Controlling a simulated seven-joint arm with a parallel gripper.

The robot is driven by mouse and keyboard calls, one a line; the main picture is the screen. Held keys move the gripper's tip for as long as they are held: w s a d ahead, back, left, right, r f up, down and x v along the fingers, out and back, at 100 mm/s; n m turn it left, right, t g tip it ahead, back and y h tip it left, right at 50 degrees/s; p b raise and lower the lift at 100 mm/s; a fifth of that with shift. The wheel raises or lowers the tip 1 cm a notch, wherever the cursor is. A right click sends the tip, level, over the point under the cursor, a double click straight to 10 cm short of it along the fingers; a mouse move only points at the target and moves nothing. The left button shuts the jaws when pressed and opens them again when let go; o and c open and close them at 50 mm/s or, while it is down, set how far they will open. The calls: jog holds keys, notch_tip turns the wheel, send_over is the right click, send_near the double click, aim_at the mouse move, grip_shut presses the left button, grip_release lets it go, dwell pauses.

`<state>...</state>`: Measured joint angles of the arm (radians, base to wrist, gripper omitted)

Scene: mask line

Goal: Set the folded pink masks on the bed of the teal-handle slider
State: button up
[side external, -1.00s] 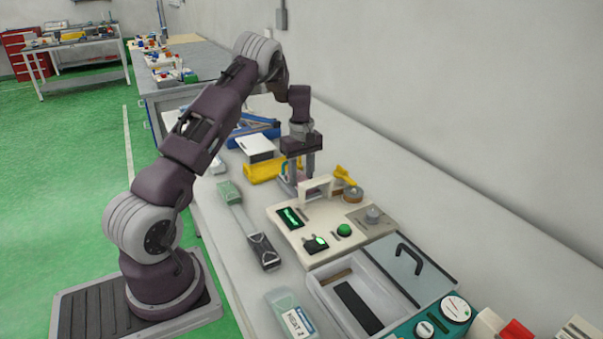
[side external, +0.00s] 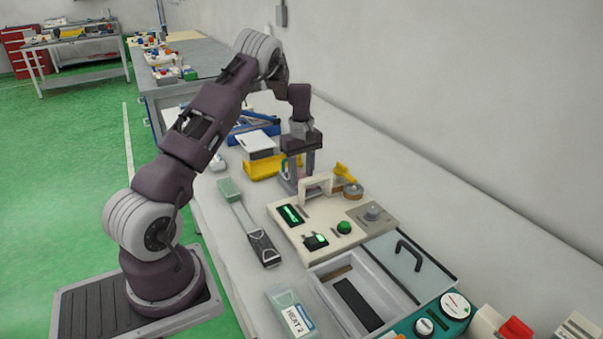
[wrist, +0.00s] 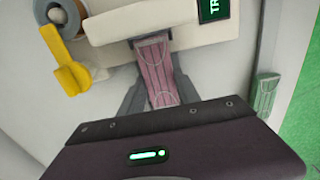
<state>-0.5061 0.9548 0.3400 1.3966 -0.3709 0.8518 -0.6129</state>
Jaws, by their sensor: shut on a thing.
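My gripper (wrist: 150,85) is shut on the folded pink masks (wrist: 155,70), a pleated pink strip between its two grey fingers in the wrist view. The far end of the strip lies close to the cream machine's arch; I cannot tell whether they touch. In the side external view my gripper (side external: 298,172) points down just behind the arch, and its fingers mostly hide the masks. A small teal piece (side external: 284,167) shows beside the fingers; I cannot tell whether it is the slider's handle. The slider's bed is not clearly visible.
The cream machine (side external: 355,217) has a lit display, green button and knob. A yellow lever (wrist: 72,72) stands near a tape roll (wrist: 67,15). A clear box (side external: 292,312) and an open grey tray (side external: 330,292) are nearer the camera.

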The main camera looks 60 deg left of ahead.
jog(key=o, duration=1.4)
jog(key=shift+r, duration=0.15)
jog(key=shift+r, duration=0.9)
jog(key=shift+r, duration=3)
